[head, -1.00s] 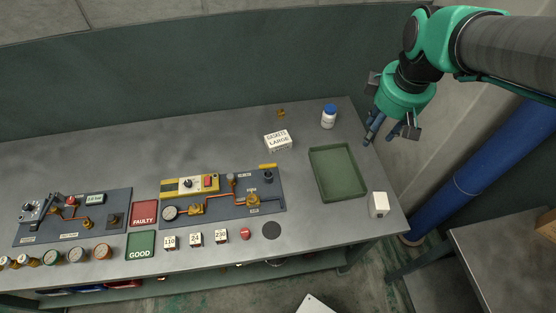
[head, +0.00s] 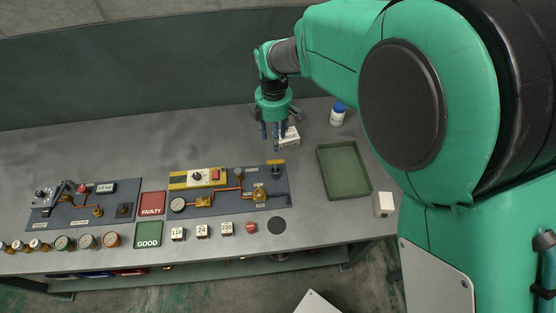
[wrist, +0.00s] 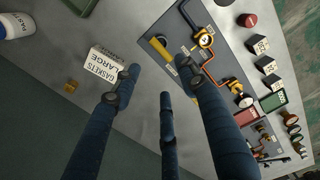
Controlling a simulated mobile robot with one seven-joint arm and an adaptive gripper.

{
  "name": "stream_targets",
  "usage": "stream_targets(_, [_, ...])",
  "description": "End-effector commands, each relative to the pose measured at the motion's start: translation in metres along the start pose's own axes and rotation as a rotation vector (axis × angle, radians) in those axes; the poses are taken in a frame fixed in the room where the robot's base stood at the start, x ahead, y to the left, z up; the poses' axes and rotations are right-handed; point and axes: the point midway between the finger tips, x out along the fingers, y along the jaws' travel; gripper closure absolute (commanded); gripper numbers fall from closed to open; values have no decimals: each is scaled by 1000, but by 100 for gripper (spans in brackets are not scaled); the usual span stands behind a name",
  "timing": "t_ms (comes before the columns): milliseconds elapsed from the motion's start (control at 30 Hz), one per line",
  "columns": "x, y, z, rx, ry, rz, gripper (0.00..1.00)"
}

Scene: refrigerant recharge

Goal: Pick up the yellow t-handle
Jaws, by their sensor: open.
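The yellow t-handle (head: 276,162) is a short yellow bar on a dark stem at the upper right of the right-hand grey panel. It also shows in the wrist view (wrist: 158,48), lying just past the fingertips. My gripper (head: 270,138) hangs pointing down above the bench, up and slightly left of the t-handle in the head view. Its three dark blue fingers also show in the wrist view (wrist: 160,74), spread apart with nothing between them. The gripper is open and apart from the t-handle.
A white gaskets box (wrist: 104,66) stands close beside the fingers. A small brass piece (wrist: 70,86) lies near it. A green tray (head: 343,192), a white bottle (head: 337,117) and a white block (head: 384,205) are to the right. Pipes and gauges crowd the panel (head: 220,209).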

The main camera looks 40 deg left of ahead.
Motion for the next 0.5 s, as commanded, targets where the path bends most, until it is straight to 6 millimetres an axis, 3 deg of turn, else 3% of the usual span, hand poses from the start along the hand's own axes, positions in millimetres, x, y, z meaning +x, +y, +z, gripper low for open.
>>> stream_targets(500, [9, 0, -1, -3, -1, -3, 57])
